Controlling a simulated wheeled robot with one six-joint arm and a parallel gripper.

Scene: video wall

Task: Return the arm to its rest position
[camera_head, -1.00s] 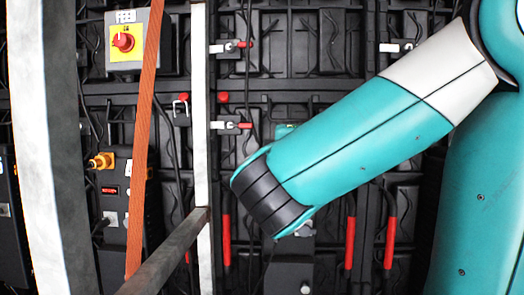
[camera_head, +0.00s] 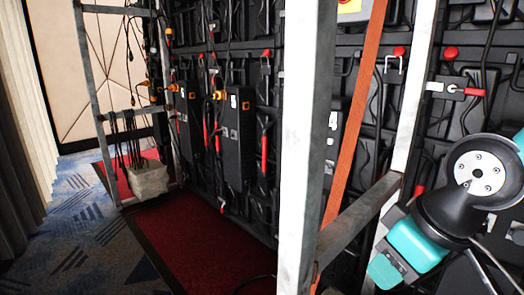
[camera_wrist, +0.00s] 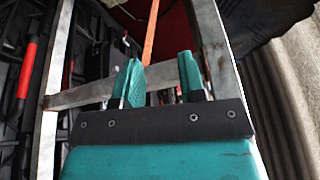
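My arm shows at the right edge of the head view, with a round grey joint and teal parts at its lower end, in front of the video wall's back. In the wrist view my gripper (camera_wrist: 160,78) has two teal fingers standing apart with a clear gap and nothing between them. Beyond the fingers is a grey metal frame bar (camera_wrist: 95,93), and an orange strap (camera_wrist: 151,40) shows past the gap. I cannot tell whether the fingers touch the bar.
A grey upright post (camera_head: 305,140) and a slanted brace (camera_head: 355,225) stand close to my arm. Black wall panels with red handles (camera_head: 264,155) run behind. Red carpet (camera_head: 200,235) and blue patterned carpet (camera_head: 85,240) look open.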

